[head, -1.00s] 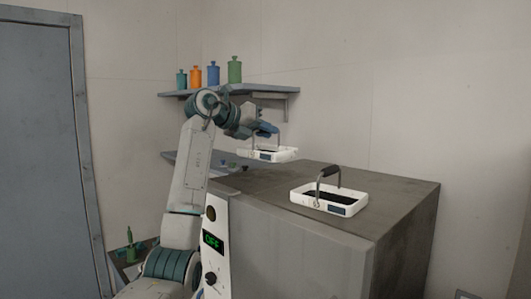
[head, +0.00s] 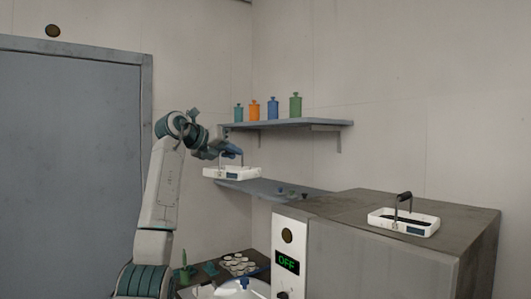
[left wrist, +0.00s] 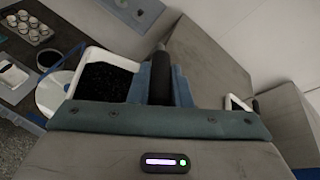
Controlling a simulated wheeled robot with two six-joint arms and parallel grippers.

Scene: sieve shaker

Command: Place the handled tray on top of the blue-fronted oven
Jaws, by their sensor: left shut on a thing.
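My left gripper (head: 233,153) is shut on the handle of a white handled tray (head: 231,174) and holds it in the air, left of the big grey cabinet. In the left wrist view the blue fingers (left wrist: 160,85) close around the dark handle grip, and the held tray (left wrist: 106,88) shows dark contents. A second white handled tray (head: 403,224) stands on top of the grey cabinet (head: 340,208), which has a white panel reading OFF. No blue front shows on this cabinet, and I cannot tell whether it is the oven. My right gripper is not in view.
An upper wall shelf (head: 290,123) holds several coloured bottles. A lower shelf (head: 262,188) is behind the held tray. Below are a table with several round white pieces (head: 240,264) and a white round thing (head: 240,289). The cabinet top left of the second tray is mostly clear.

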